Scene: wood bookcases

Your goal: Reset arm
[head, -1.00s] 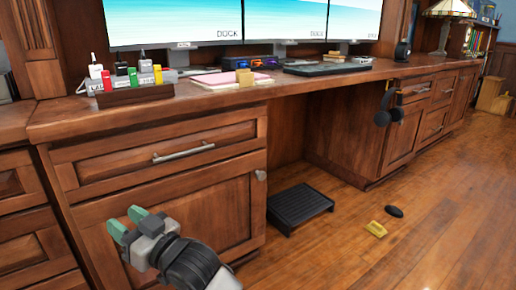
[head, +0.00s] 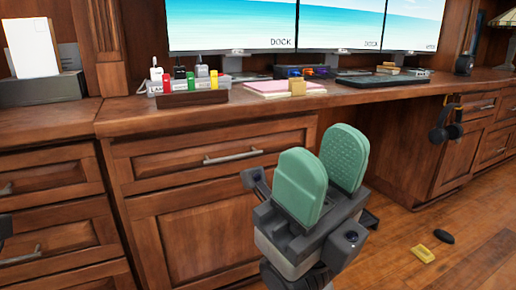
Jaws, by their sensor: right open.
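My right gripper (head: 322,150) stands upright in the middle of the head view, close to the camera. Its two green finger pads point up, with a gap between them, and it is open and holds nothing. It appears in front of the desk's drawers and hides part of the knee space. My left gripper is not in view.
Headphones (head: 445,125) hang at the right. A yellow object (head: 422,253) and a black object (head: 444,237) lie on the floor.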

